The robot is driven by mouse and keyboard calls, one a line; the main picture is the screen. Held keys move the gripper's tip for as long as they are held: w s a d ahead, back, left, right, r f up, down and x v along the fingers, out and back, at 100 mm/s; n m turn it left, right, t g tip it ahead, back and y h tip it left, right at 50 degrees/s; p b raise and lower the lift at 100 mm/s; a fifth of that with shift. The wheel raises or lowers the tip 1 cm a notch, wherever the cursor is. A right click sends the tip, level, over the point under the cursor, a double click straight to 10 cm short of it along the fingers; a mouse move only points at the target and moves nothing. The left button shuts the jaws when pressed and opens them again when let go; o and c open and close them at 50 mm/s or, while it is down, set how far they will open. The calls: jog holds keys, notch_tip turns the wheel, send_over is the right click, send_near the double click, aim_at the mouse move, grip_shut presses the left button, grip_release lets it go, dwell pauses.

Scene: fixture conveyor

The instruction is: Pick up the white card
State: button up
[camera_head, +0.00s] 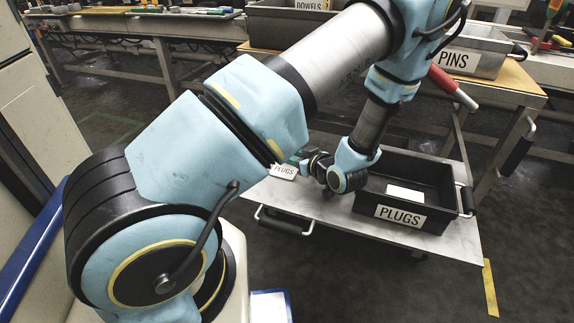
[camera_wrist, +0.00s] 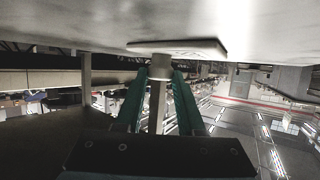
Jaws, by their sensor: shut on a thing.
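The white card (camera_head: 284,171) reads PLUGS and is at the left end of a grey metal table, just below my gripper (camera_head: 297,159) in the head view. In the wrist view the card shows as a thin pale plate (camera_wrist: 190,46) with a short post (camera_wrist: 158,88). The teal fingers of my gripper (camera_wrist: 158,100) are shut on that post. The plate is close to the pale table surface; I cannot tell whether it touches. My forearm hides part of the area around the card in the head view.
A black bin (camera_head: 456,222) labelled PLUGS stands on the table (camera_head: 335,222) to the right of my gripper, with a white flat-topped thing (camera_head: 405,193) inside. A PINS bin (camera_head: 487,65) stands on a bench behind. Bare table lies in front of the black bin.

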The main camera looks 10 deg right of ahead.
grip_shut()
dwell(0.4)
